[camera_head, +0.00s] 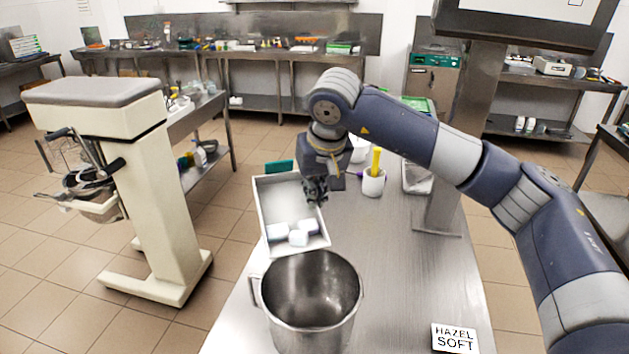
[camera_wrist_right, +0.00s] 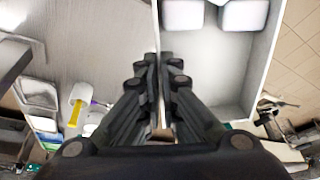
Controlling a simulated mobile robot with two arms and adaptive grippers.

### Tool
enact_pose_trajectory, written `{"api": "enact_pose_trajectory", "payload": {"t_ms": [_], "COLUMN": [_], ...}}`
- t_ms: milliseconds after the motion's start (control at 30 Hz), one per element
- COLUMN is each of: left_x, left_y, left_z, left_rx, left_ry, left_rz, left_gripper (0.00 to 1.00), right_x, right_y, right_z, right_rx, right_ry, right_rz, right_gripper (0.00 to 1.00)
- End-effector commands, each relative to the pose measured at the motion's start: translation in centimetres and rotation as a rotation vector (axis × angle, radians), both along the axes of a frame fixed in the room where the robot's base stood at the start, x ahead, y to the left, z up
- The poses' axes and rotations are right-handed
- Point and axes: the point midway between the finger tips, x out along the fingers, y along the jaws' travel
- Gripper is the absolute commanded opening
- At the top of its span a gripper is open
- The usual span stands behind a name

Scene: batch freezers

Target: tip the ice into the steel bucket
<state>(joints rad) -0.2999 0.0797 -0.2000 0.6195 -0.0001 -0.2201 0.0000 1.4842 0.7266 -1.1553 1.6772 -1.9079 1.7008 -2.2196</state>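A white rectangular tray (camera_head: 277,203) lies lengthwise just behind the steel bucket (camera_head: 315,325), its near end close to the bucket's rim. Several white ice blocks (camera_head: 298,237) lie at the tray's near end; two of them show in the right wrist view (camera_wrist_right: 183,14). The bucket stands upright on the table, and the part of its inside that shows is empty. My right gripper (camera_head: 316,197) is at the tray's right wall. In the right wrist view the fingers (camera_wrist_right: 160,62) close on that wall, one on each side. My left gripper is not in view.
A cream stand machine (camera_head: 160,190) stands on the floor to the left.

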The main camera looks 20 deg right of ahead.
Motion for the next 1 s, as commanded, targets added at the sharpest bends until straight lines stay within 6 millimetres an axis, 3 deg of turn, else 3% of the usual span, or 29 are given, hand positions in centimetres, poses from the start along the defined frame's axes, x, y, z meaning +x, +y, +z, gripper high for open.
{"api": "enact_pose_trajectory", "payload": {"t_ms": [33, 633, 1000], "left_x": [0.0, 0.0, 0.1], "left_y": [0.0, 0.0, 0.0], "left_z": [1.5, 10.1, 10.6], "left_rx": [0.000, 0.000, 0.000], "left_ry": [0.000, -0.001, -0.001], "left_rz": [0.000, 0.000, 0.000], "left_gripper": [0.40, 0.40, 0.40], "right_x": [0.0, 0.0, 0.0], "right_y": [0.0, 0.1, 0.0], "right_z": [1.1, 4.6, 5.4], "right_rx": [0.003, 0.020, 0.027], "right_ry": [0.020, 0.266, 0.379], "right_rz": [-0.001, 0.000, 0.002], "right_gripper": [0.00, 0.00, 0.00]}}
